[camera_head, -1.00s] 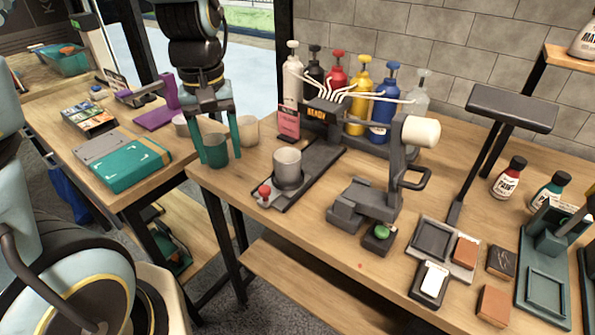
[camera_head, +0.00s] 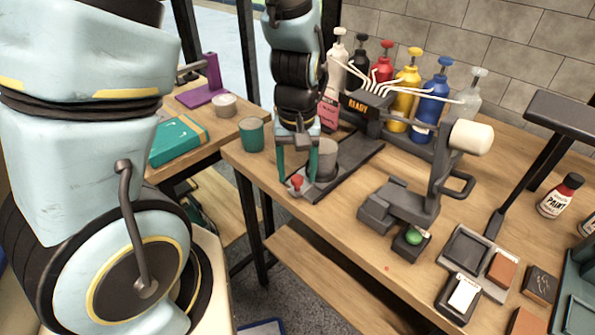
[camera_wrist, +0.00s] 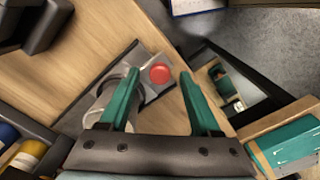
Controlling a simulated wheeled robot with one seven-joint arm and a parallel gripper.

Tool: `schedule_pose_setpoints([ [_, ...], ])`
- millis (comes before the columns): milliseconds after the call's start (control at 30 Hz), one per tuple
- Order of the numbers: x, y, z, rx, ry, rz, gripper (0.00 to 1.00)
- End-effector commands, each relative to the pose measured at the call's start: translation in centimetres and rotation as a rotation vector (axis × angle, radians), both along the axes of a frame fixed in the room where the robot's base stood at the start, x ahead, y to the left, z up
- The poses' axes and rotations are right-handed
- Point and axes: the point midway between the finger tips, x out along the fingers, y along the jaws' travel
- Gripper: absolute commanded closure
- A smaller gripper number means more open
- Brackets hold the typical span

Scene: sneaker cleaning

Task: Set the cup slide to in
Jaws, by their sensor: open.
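The cup slide (camera_head: 347,163) is a dark, low track on the bench, running from the dispenser toward the front edge. A grey cup (camera_head: 324,158) stands upright at its front part, partly behind my gripper. A red knob (camera_head: 296,181) sits at the slide's front end; it also shows in the wrist view (camera_wrist: 160,74). My gripper (camera_head: 297,177) points down with its teal fingers open and apart, one on each side of the knob in the picture. Whether a finger touches it I cannot tell. In the wrist view the left finger partly hides the cup (camera_wrist: 101,97).
The dispenser (camera_head: 370,103) reads "READY", with several pump bottles behind it. A teal cup (camera_head: 251,134) stands near the bench's left edge. A grey press (camera_head: 412,200) with a green button (camera_head: 412,236) stands to the right. Bare wood lies between slide and press.

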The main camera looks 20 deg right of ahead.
Motion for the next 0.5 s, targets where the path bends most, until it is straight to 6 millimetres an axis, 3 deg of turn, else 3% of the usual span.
schedule_pose_setpoints([
  [400, -0.03, -0.02, -0.77, -0.001, 0.000, 0.000, 0.36],
  [500, -0.03, -0.02, -0.76, -0.001, -0.001, 0.000, 0.47],
])
